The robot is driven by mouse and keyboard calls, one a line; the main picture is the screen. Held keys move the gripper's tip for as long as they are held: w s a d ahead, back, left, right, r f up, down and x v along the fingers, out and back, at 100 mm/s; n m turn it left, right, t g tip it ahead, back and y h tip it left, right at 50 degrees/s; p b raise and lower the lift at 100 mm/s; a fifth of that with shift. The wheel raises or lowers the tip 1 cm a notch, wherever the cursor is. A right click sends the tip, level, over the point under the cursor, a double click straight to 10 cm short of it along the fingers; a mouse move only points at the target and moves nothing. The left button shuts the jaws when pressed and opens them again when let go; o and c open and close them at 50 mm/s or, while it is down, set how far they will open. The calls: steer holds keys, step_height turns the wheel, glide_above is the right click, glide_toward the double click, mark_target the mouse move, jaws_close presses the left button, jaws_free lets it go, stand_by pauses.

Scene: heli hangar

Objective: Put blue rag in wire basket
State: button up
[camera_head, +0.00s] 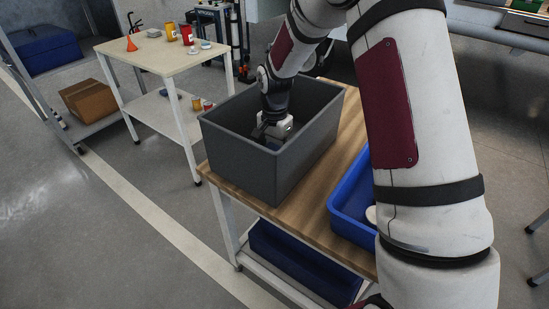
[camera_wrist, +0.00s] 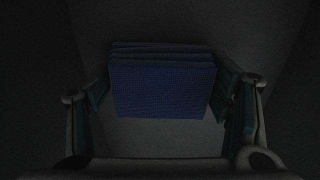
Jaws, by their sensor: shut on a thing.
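The blue rag (camera_wrist: 162,88) shows in the dark wrist view as a folded, layered block between the two fingers. My gripper (camera_wrist: 165,95) is shut on it, with a finger at each side. In the head view my gripper (camera_head: 268,135) reaches down inside a deep grey bin (camera_head: 240,160) on the wooden table. The rag is hidden there by the bin wall and the gripper. Whether the rag touches the bin's floor, I cannot tell. No wire basket is recognisable in either view.
A blue tray (camera_head: 343,205) stands right of the bin, partly behind my arm. The wooden tabletop (camera_head: 305,222) has a narrow clear strip between them. A dark blue bin (camera_head: 300,262) sits on the shelf below. A second table (camera_head: 160,58) at the back left holds an orange cone, jars and cups.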

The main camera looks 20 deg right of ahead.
steer(key=shift+f, duration=0.55)
steer(key=shift+f, duration=0.1)
steer(key=o, duration=1.2)
steer(key=shift+o, duration=0.2)
step_height(320, 180, up, 12)
steer(key=shift+r+p, duration=0.15)
steer(key=shift+p, duration=0.5)
